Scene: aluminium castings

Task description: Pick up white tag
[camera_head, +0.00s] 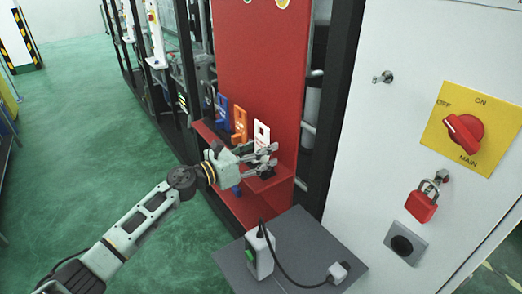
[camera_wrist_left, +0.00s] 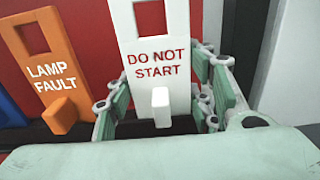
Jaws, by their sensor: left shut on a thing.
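The white tag (camera_head: 261,133) stands upright against the red panel, at the right end of a row of tags. In the left wrist view the white tag (camera_wrist_left: 157,60) reads "DO NOT START" and has a square hole and a white knob low on its front. My left gripper (camera_head: 268,160) is at the tag's lower part. My right gripper is not in view.
An orange "LAMP FAULT" tag (camera_head: 239,122) and a blue tag (camera_head: 221,105) stand to the left on the red ledge (camera_head: 205,133). A grey shelf (camera_head: 300,240) with a corded device (camera_head: 259,252) is below. A white cabinet (camera_head: 385,140) stands right.

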